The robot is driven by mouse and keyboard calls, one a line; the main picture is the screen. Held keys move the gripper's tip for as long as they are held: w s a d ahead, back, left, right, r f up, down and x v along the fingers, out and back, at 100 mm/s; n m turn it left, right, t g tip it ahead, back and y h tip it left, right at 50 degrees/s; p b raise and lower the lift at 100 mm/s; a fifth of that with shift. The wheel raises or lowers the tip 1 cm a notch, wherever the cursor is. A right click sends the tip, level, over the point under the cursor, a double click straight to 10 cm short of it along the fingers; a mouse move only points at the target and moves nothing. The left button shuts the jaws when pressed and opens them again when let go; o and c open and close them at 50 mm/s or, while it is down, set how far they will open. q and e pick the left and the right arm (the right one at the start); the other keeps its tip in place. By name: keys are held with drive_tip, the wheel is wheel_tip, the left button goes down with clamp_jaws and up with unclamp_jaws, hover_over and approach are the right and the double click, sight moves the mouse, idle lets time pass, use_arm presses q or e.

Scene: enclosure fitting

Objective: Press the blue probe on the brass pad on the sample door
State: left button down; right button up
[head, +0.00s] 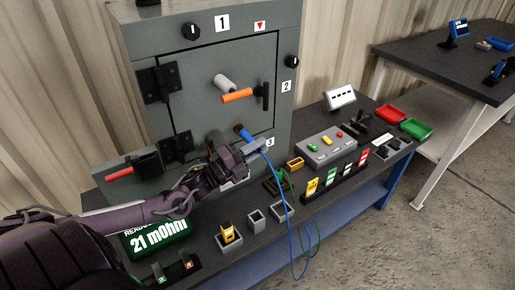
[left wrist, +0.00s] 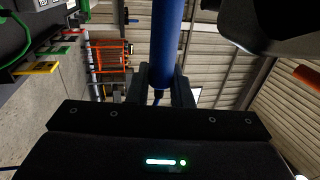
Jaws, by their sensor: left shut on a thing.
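The sample door (head: 215,95) is the grey panel on the front of the enclosure, and it looks shut. My left gripper (head: 246,145) is low in front of the door's right part, shut on the blue probe (head: 244,133). The probe's tip points up and left toward the door, with a small brassy spot at its end. I cannot tell whether that spot is the pad or whether the tip touches it. In the left wrist view the blue probe (left wrist: 166,45) stands between the fingers. A blue cable (head: 289,225) hangs from it. My right gripper is out of view.
An orange-tipped handle (head: 238,95) sticks out above the probe. A green readout (head: 158,236) shows "21 mOhm". A grey button box (head: 326,146), colored cards (head: 338,180) and small bins (head: 256,219) crowd the bench. A second table (head: 440,62) stands at right.

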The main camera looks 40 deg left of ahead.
use_arm(q)
drive_tip(key=shift+r, duration=0.1)
drive_tip(key=s+d+p, duration=0.2)
drive_tip(key=d, duration=0.4)
drive_tip(key=shift+s+d+p, duration=0.15)
drive_tip(key=shift+s+p, duration=0.15)
drive_tip(key=shift+s, duration=0.05)
idle(0.9)
idle(0.5)
